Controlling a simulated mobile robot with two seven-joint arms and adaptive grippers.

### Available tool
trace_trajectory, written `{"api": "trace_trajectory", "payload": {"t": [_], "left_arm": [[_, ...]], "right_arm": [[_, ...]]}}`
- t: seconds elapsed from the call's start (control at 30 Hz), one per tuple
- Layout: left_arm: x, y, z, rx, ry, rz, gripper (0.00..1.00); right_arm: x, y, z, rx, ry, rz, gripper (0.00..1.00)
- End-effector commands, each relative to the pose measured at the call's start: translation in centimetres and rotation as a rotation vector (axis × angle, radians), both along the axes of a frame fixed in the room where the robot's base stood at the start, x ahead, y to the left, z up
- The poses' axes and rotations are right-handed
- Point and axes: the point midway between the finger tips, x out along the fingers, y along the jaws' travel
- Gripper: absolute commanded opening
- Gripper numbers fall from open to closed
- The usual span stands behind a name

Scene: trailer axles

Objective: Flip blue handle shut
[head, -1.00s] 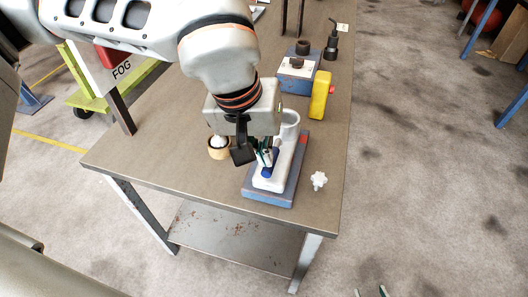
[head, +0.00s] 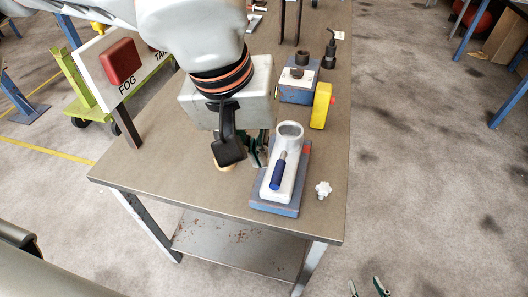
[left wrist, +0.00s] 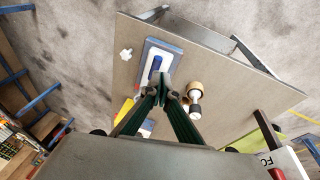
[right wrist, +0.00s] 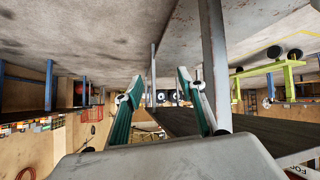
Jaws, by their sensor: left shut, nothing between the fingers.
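The blue handle (head: 279,172) lies along the top of a white fixture (head: 291,165) with a round ring at its far end. The fixture stands on a blue-grey base (head: 275,207). The handle also shows in the left wrist view (left wrist: 156,66), slanting along the white body. My left gripper (head: 257,155) is just left of the fixture, apart from the handle. Its fingers are together and empty in the left wrist view (left wrist: 165,92). My right gripper (right wrist: 157,88) is open and empty; its fingertips show low in the head view (head: 368,289), off the table.
A white star knob (head: 323,188) lies right of the base. A wooden cup with a white top (left wrist: 194,95) stands beside my left fingers, mostly hidden in the head view. A yellow block (head: 321,105) and another blue fixture (head: 297,93) stand farther back. The table's front (head: 180,195) is clear.

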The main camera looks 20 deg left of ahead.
Motion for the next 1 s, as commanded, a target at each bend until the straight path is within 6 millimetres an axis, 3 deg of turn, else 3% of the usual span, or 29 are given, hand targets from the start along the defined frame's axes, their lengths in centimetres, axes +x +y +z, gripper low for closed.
{"api": "trace_trajectory", "payload": {"t": [0.1,0.3,1.0], "left_arm": [[-1.2,0.3,1.5,-0.001,-0.003,0.001,0.00],[-2.3,0.5,2.5,0.000,-0.001,0.002,0.00],[-2.4,0.5,2.6,0.000,0.000,0.002,0.00]], "right_arm": [[-0.4,-0.2,-0.2,-0.004,0.007,0.001,0.40],[-0.5,-0.2,-0.3,-0.004,0.012,0.000,0.40],[0.6,-0.2,0.7,-0.002,-0.014,0.000,0.40]]}}
